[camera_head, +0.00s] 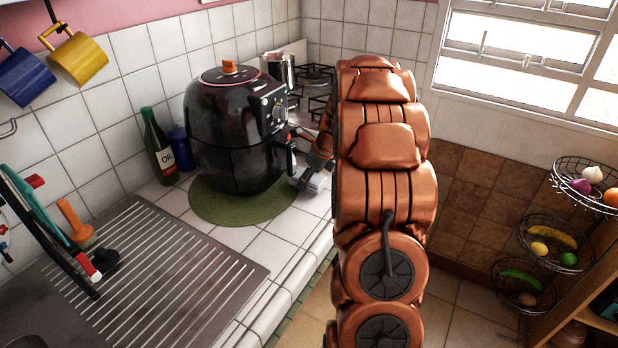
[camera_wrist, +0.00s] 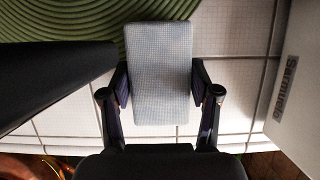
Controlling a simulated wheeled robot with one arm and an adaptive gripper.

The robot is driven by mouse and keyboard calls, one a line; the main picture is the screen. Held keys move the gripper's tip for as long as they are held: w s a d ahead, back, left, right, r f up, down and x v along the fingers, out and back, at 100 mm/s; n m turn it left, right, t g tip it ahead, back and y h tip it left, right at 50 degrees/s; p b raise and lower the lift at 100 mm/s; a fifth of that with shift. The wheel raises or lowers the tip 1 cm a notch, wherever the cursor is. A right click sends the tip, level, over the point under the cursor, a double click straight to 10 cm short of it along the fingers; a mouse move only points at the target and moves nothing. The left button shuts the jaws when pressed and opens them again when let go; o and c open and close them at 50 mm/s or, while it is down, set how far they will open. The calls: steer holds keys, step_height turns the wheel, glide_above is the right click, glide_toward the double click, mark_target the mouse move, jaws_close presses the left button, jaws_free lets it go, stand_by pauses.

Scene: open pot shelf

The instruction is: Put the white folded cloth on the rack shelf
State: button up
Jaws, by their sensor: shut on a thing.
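The white folded cloth (camera_wrist: 160,75) is a pale, flat rectangle in the middle of the wrist view. My gripper (camera_wrist: 160,95) is shut on it, one finger against each long side. In the head view my gripper (camera_head: 308,178) is at the counter's right part, beside the black air fryer, mostly hidden by my arm. A small pale part of the cloth (camera_head: 314,184) shows there. I cannot tell whether it touches the counter. A wooden shelf (camera_head: 592,318) shows partly at the lower right; I cannot tell whether it is the rack shelf.
The air fryer (camera_head: 235,130) stands on a green round mat (camera_head: 215,208), with an oil bottle (camera_head: 157,148) to its left. A ribbed drainboard (camera_head: 150,290) is at the lower left. Tiered wire fruit baskets (camera_head: 548,240) stand at the right. The floor (camera_head: 450,285) between looks clear.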

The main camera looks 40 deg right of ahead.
steer(key=shift+f, duration=0.35)
steer(key=o, duration=1.1)
steer(key=shift+f, duration=0.1)
